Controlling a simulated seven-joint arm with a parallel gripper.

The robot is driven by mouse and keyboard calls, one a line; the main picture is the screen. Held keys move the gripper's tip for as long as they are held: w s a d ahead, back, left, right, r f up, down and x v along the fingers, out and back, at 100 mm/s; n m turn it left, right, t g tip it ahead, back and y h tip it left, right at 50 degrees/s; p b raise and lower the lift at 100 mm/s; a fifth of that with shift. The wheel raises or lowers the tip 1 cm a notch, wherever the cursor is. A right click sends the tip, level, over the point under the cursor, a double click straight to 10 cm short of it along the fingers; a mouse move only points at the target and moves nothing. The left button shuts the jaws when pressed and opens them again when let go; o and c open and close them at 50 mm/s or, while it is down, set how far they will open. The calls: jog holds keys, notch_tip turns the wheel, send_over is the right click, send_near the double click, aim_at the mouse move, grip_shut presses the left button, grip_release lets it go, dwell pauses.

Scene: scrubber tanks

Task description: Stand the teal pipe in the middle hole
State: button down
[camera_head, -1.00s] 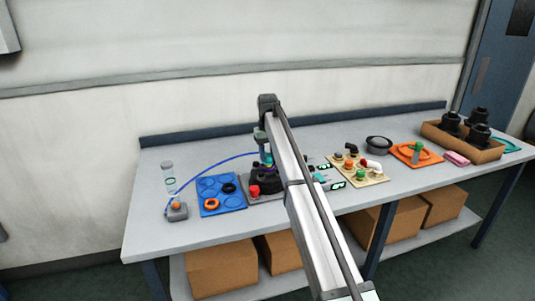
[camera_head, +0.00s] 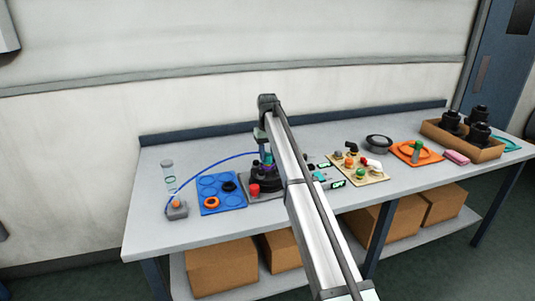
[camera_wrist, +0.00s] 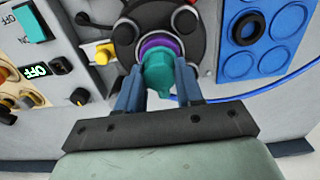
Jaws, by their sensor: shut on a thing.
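In the wrist view the teal pipe (camera_wrist: 158,75) is between the two blue fingers of my gripper (camera_wrist: 159,88), which is shut on it. A purple ring (camera_wrist: 158,45) shows just beyond the pipe, over the round black tank top (camera_wrist: 160,15). The pipe and ring cover the centre of the tank top, so the middle hole is hidden. I cannot tell whether the pipe's lower end is in it. In the head view my gripper (camera_head: 263,146) is over the black tank (camera_head: 264,178), partly behind my arm.
A blue tray (camera_head: 238,205) with black and orange rings lies left of the tank. A blue hose (camera_head: 205,166) arches behind it to a small grey stand (camera_head: 177,211). A beige valve board (camera_head: 374,178) and a cardboard box (camera_head: 460,145) of black parts stand to the right.

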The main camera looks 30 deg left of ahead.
jog(key=shift+f, duration=0.1)
dwell(0.3)
grip_release()
dwell(0.6)
dwell(0.5)
jog(key=shift+r, duration=3.5)
